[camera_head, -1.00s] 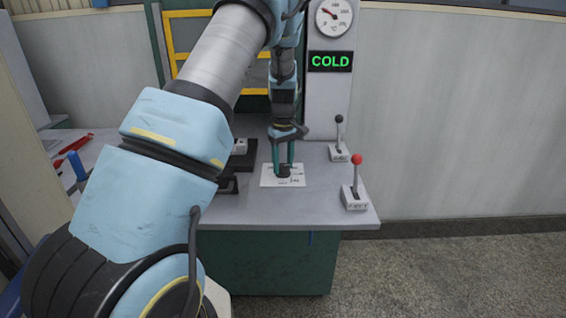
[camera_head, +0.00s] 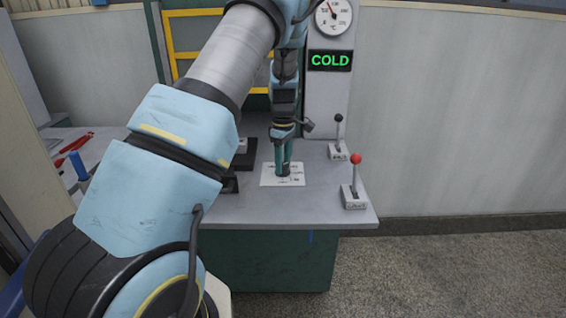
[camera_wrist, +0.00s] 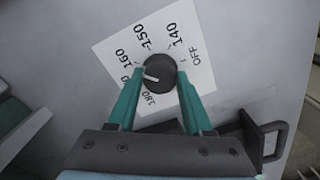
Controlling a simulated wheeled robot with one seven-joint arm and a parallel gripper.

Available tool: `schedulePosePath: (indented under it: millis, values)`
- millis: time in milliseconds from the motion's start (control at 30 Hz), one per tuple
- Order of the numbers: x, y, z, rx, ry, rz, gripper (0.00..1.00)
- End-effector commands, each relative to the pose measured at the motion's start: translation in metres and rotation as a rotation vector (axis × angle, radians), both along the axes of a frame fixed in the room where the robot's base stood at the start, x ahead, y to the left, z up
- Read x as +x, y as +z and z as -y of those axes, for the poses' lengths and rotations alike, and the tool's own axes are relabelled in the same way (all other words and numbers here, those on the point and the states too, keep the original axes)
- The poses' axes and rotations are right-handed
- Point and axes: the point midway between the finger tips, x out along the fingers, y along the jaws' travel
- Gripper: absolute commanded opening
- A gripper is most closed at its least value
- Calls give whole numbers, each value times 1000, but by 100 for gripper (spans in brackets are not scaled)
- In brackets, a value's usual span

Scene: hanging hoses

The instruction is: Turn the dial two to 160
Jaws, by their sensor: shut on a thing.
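The black round dial (camera_wrist: 160,68) sits on a white card (camera_wrist: 106,47) marked OFF, 140, 150, 160, a label partly covered by a finger, and 180. In the wrist view its white pointer line aims left, toward the partly covered label between 160 and 180. My gripper (camera_wrist: 160,70) is shut on the dial, one teal finger on each side. In the head view my gripper (camera_head: 284,168) points down at the card (camera_head: 269,181) on the grey bench; the fingers hide most of the dial there.
A red-knobbed lever (camera_head: 355,180) and a black-knobbed lever (camera_head: 338,135) stand right of the card. A round gauge (camera_head: 333,17) and a green COLD sign (camera_head: 330,61) are on the panel behind. Dark fixtures (camera_head: 243,158) stand close left of the card.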

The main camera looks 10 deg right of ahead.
Motion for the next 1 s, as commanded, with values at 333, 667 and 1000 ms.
schedulePosePath:
  millis: [333, 667, 1000]
  values:
    - [1, 1, 0, -1, -1, 2, 61]
    - [0, 0, 0, 0, -1, 0, 81]
    - [1, 27, 1, -3, -2, 4, 81]
